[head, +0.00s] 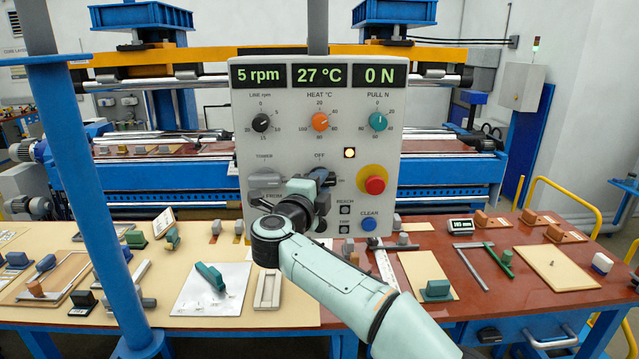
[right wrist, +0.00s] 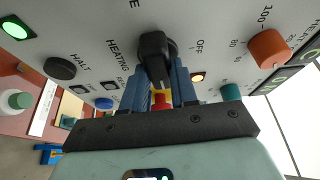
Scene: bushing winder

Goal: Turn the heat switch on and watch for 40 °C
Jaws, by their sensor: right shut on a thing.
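The grey control panel (head: 285,180) has displays reading 5 rpm, 27 °C (head: 319,75) and 0 N. My right gripper (head: 322,178) is at the panel below the OFF label and hides most of the switch there. In the right wrist view its blue fingers (right wrist: 162,88) are shut on the black heat switch (right wrist: 154,46), which sits between the labels HEATING and OFF. I cannot tell exactly which label the switch points to. The orange heat dial (head: 320,121) is above the gripper and also shows in the right wrist view (right wrist: 269,48). My left gripper is out of view.
A lit pale lamp (head: 349,153) and a red stop button (head: 375,185) on a yellow base are right of the gripper. A blue CLEAR button (head: 369,224) is lower. Benches with tools, blocks and trays lie below. A blue post (head: 95,200) stands at left.

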